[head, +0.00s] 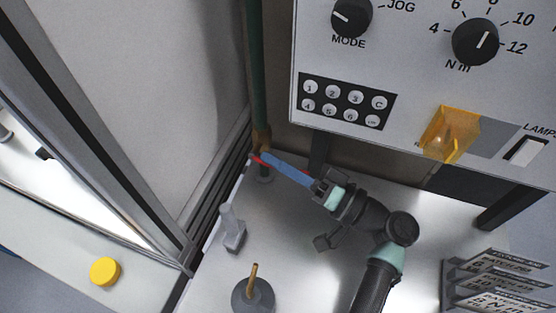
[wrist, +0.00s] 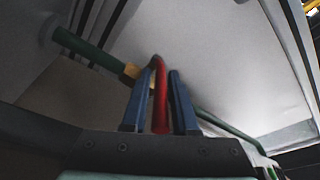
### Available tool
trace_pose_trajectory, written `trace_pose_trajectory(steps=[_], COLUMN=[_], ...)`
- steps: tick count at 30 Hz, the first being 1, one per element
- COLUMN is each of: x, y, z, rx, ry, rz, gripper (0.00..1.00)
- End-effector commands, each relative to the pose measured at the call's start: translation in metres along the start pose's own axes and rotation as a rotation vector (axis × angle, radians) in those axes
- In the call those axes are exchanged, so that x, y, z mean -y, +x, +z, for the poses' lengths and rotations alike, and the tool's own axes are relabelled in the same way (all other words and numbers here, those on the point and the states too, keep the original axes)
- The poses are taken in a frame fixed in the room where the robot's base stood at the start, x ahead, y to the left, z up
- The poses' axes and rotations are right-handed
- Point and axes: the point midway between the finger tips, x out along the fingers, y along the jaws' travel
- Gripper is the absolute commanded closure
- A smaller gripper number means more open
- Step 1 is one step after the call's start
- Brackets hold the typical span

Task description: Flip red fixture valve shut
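The red valve lever (wrist: 160,98) shows in the wrist view, running up between my two blue fingers to a brass fitting (wrist: 129,75) on a green pipe. In the head view only a bit of the red lever (head: 257,159) shows past my fingertips, by the brass valve body (head: 261,139) at the foot of the upright green pipe (head: 256,80). My gripper (head: 264,157) reaches left to the lever; in the wrist view (wrist: 161,70) its fingers stand on either side of the lever, with narrow gaps visible. Finger contact with the lever is not clear.
A control panel (head: 400,60) with knobs, keypad and an orange cover (head: 449,134) overhangs the bench behind my arm. A grey post with a brass pin (head: 253,293), a small clear-grey block (head: 231,232) and labelled plates (head: 497,283) stand on the bench. A yellow button (head: 104,271) is at left.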

Motion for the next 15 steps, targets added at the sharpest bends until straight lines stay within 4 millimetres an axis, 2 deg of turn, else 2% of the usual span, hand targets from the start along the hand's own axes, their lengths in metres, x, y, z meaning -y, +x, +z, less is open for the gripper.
trace_pose_trajectory(steps=[1,3,11,15], x=[0.0,0.0,0.0,-0.002], y=[0.0,0.0,-0.001,-0.013], z=[0.0,0.0,0.0,0.0], rx=[0.0,0.0,0.001,-0.002], ry=[0.0,-0.001,-0.003,-0.003], rz=[0.001,0.001,0.002,0.003], gripper=[0.61,0.54,0.54,0.54])
